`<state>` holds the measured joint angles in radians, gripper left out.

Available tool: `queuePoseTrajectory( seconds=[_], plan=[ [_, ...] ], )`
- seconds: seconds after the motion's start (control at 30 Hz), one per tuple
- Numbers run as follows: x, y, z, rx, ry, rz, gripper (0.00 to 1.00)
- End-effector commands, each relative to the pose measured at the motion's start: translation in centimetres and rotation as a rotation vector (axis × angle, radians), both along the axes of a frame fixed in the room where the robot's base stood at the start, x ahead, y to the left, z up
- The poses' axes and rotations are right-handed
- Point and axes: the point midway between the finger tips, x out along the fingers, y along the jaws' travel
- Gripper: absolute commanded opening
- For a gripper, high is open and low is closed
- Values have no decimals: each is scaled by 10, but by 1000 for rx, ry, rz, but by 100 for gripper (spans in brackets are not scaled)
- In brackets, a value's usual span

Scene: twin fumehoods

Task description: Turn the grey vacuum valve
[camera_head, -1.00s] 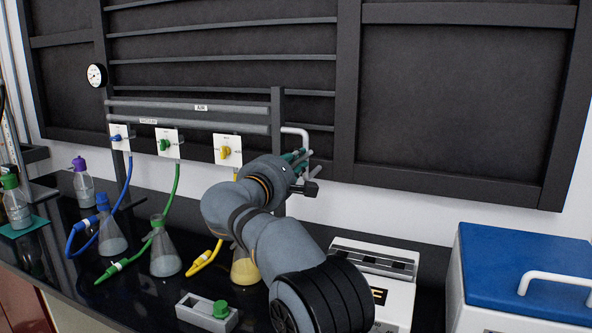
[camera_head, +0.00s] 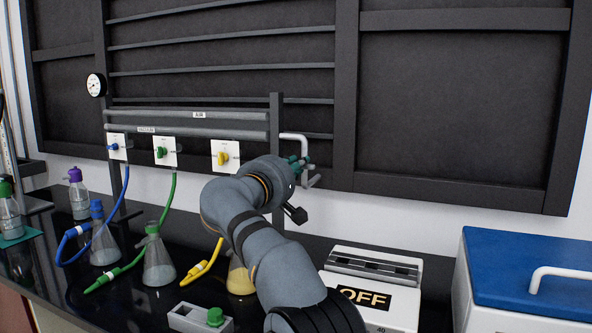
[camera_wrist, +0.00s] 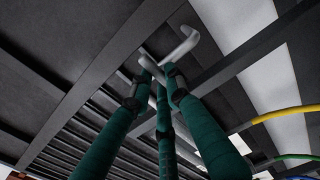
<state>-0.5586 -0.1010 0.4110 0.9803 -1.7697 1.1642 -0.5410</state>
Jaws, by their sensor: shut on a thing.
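The grey valve handle (camera_head: 312,181) is a small light-grey lever at the right end of the pipes, below a white bent pipe (camera_head: 296,136). My gripper (camera_head: 303,163) is at the handle, its green fingers mostly hidden behind my wrist in the head view. In the wrist view the green fingers of my gripper (camera_wrist: 155,82) converge with dark tips around the grey handle (camera_wrist: 149,64) and are shut on it. The pale bent pipe (camera_wrist: 181,46) shows just beyond them. The exact contact is hard to see.
Blue (camera_head: 116,147), green (camera_head: 161,151) and yellow (camera_head: 224,157) valves on white plates are left of my arm, with hoses hanging to flasks on the black bench. An OFF-marked device (camera_head: 372,292) and a blue-lidded box (camera_head: 530,268) stand at right. A dark post (camera_head: 277,120) is close beside my wrist.

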Motion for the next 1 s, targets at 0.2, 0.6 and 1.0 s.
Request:
queuePoseTrajectory(
  seconds=[0.2,0.6,1.0],
  plan=[
    [0,0,0,23,-9,-1,0],
    [0,0,0,24,-9,0,20],
    [0,0,0,22,-7,0,35]
  ],
)
